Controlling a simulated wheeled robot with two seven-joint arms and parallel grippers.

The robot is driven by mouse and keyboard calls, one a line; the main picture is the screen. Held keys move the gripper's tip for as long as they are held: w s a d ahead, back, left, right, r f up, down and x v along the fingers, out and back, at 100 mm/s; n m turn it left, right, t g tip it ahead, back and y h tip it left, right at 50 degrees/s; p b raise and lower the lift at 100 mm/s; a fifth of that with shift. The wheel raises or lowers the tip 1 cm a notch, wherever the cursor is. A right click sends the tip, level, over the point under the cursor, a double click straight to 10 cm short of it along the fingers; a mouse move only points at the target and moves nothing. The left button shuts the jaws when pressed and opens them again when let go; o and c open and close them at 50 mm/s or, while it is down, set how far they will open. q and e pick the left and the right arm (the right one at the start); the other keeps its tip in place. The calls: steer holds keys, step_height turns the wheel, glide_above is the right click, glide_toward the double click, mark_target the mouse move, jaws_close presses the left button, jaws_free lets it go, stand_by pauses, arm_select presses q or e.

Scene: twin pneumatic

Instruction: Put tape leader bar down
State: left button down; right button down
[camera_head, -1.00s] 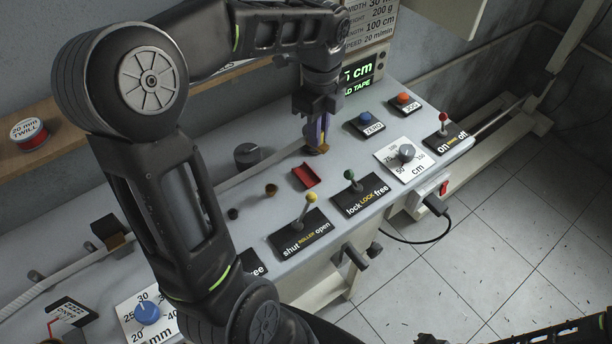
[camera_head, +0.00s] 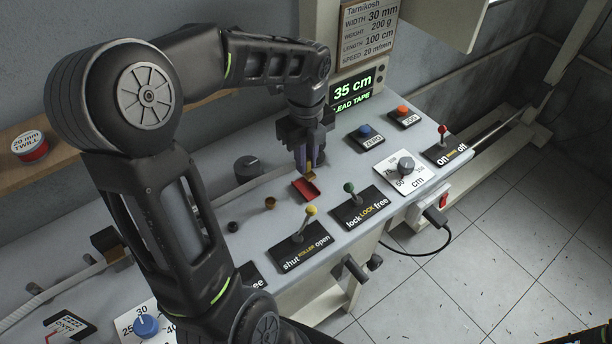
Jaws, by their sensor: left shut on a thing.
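My left gripper (camera_head: 307,164) points down over the console, just at the far edge of a small red tray (camera_head: 305,190). It is shut on a small brass-coloured piece (camera_head: 310,177), which I take to be the tape leader bar. The fingers hide most of the bar. It shows at or just above the far end of the tray; I cannot tell whether it touches. My right gripper is not in view.
Near the tray stand the yellow-knobbed roller lever (camera_head: 311,211), the green-knobbed lock lever (camera_head: 349,188) and a dark knob (camera_head: 248,168). A display (camera_head: 357,93) reads 35 cm and LEAD TAPE. Blue (camera_head: 365,131) and orange (camera_head: 402,111) buttons are to the right.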

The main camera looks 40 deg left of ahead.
mark_target(306, 176)
arm_select(q)
steer(key=shift+f, duration=0.85)
steer(key=shift+f, duration=1.9)
steer(key=shift+f, duration=0.2)
steer(key=c, duration=1.4)
jaws_free()
steer(key=shift+r, duration=0.1)
step_height(306, 176, up, 12)
steer(key=shift+r, duration=0.15)
